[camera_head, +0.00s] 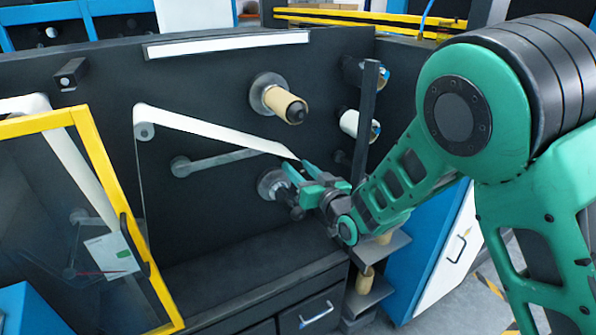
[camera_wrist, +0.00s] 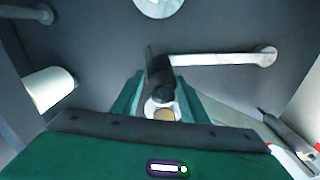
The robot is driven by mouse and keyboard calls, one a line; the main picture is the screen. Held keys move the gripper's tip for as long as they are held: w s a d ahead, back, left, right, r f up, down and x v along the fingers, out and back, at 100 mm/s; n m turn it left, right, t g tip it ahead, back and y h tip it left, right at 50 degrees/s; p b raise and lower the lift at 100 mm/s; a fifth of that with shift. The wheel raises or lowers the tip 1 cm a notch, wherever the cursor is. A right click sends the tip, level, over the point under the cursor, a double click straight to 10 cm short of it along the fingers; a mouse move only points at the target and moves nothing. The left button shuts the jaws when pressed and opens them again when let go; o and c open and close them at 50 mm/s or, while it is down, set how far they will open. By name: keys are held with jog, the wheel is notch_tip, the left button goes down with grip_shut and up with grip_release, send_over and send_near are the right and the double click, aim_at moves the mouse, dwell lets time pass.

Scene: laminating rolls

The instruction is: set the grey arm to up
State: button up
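The grey arm (camera_head: 215,162) is a slim bar on the black machine panel. In the head view it lies nearly level, its left end slightly lower and its right part close to my gripper. A pale bar that looks like this arm (camera_wrist: 220,59) crosses the wrist view to a round end at right. My gripper (camera_head: 292,172) is in front of the panel. In the wrist view its green fingers (camera_wrist: 160,78) are apart, on either side of a dark post (camera_wrist: 159,72). I cannot tell whether they touch it, or whether it belongs to the arm.
A spindle with a tan core (camera_head: 287,105) sticks out above the gripper, and a flanged hub (camera_head: 268,182) is just left of it. A white film (camera_head: 205,127) slants down to near the fingers. A dark upright post (camera_head: 365,125) stands right; a yellow-framed door (camera_head: 95,155) is left.

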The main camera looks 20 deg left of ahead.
jog(key=shift+s+a, duration=0.1)
jog(key=shift+a, duration=0.05)
grip_shut()
notch_tip(320, 180, up, 11)
jog(key=s+a+n, duration=0.1)
jog(key=n, duration=0.3)
jog(key=shift+s+a+f, duration=0.15)
jog(key=shift+s, duration=0.1)
grip_release()
